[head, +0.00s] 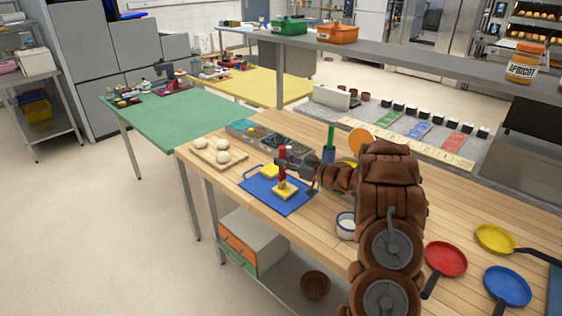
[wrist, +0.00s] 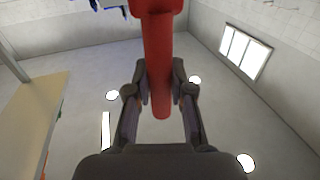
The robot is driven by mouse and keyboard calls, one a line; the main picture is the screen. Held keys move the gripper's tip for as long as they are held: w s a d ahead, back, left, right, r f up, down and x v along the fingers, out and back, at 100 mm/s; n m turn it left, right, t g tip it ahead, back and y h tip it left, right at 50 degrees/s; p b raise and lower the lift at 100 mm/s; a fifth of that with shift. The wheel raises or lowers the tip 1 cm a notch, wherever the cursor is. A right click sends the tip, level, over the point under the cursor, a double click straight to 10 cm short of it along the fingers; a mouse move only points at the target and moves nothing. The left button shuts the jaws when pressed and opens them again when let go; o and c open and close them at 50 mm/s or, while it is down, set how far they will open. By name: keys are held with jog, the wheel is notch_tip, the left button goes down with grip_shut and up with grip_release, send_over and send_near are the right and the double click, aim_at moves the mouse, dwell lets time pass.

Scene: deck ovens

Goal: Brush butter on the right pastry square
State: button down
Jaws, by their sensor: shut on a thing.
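My gripper (head: 284,160) is shut on the red handle of a brush (head: 282,153) and holds it roughly upright. The handle also shows in the wrist view (wrist: 158,45), between the fingers of my gripper (wrist: 158,78). A blue mat (head: 259,188) lies on the wooden counter. The right pastry square (head: 289,193), pale yellow, lies on the mat directly under the brush. The brush's lower end appears to be at its top; whether it touches I cannot tell. Another pale yellow pastry square (head: 269,171) lies farther back on the mat. A white bowl (head: 345,228) stands beside my arm, partly hidden.
A board (head: 207,161) with pale dough balls lies left of the mat. Metal ingredient bins (head: 260,135) stand behind it. A green-and-blue upright item (head: 330,145) stands behind my gripper. Red (head: 446,259), blue (head: 507,286) and yellow (head: 495,238) pans lie at the right.

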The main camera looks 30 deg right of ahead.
jog(key=shift+s+d, duration=0.1)
dwell(0.3)
jog(key=s, duration=0.2)
jog(key=s+d+b, duration=0.1)
jog(key=s, duration=0.1)
jog(key=shift+s, duration=0.4)
dwell(0.4)
jog(key=shift+w+d, duration=0.15)
jog(key=shift+d, duration=0.25)
jog(key=shift+w, duration=0.15)
